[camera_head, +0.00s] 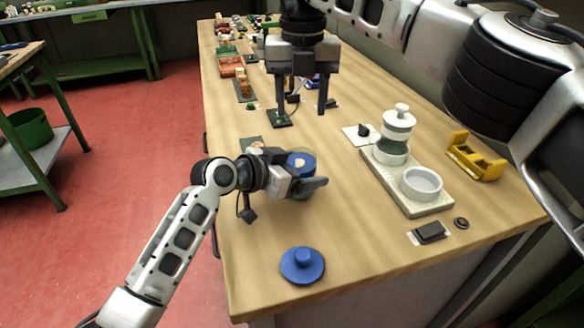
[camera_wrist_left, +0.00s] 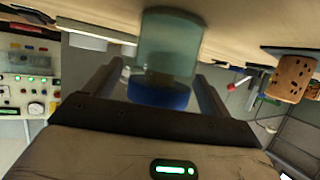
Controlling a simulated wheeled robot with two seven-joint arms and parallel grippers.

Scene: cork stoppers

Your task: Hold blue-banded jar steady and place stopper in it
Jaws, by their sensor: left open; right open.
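The blue-banded jar (camera_head: 301,160) stands on the table with a blue rim; something tan shows within its mouth, but I cannot tell what. In the left wrist view the picture is upside down, and the greenish jar (camera_wrist_left: 168,48) with its blue band (camera_wrist_left: 158,94) is between the fingers. My left gripper (camera_head: 303,178) is open around the jar; I cannot tell whether a finger touches it. A cork stopper (camera_wrist_left: 292,78) stands beside the jar in the left wrist view, mostly hidden behind the gripper in the head view. My right gripper (camera_head: 301,104) is open and empty, pointing down farther back.
A blue knobbed lid (camera_head: 302,265) lies near the front. A yellow holder (camera_head: 475,156) is farther right. Several small items crowd the far end. The table between jar and tray is clear.

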